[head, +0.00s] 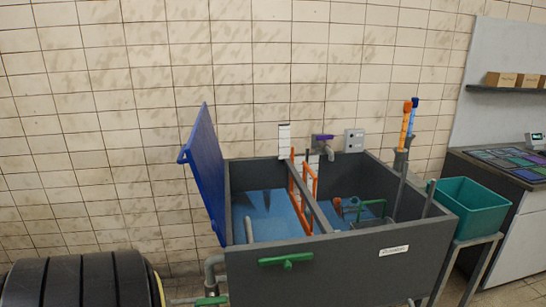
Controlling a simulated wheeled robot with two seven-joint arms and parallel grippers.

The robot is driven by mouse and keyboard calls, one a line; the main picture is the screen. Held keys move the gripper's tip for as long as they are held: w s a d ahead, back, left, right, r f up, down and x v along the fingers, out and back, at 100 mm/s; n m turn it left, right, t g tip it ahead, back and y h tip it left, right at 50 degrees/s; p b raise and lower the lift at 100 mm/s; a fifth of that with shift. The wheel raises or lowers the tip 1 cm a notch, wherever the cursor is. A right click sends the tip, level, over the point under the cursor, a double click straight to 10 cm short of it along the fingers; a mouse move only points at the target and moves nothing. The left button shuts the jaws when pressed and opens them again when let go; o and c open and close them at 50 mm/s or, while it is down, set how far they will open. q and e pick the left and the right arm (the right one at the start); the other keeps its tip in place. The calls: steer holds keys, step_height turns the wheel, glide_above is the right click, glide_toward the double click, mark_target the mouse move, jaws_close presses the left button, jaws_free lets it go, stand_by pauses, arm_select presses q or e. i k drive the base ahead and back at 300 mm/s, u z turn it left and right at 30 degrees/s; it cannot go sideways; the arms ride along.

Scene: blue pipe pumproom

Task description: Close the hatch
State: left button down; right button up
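The hatch is a blue lid (205,170) standing open at the left side of a dark grey tank (335,265), tilted slightly outward to the left. A small blue handle or tab sticks out from its left edge. The tank's left compartment, beside the lid, is uncovered and shows a light blue inside surface. Neither of my grippers is in the head view.
Orange bars (300,195) rise at the tank's divider. Pipes and tall orange and blue handles (407,125) stand at the right. A teal bin (470,205) is beside the tank. A black ribbed object (80,280) is at lower left.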

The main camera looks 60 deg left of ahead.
mark_target(202, 151)
steer(key=z, duration=0.45)
steer(key=k, duration=1.15)
steer(key=u, duration=2.25)
steer(key=i, duration=0.45)
steer(key=k, duration=0.45)
steer(key=z, duration=0.75)
steer(key=i, duration=1.4)
steer(key=u, duration=0.65)
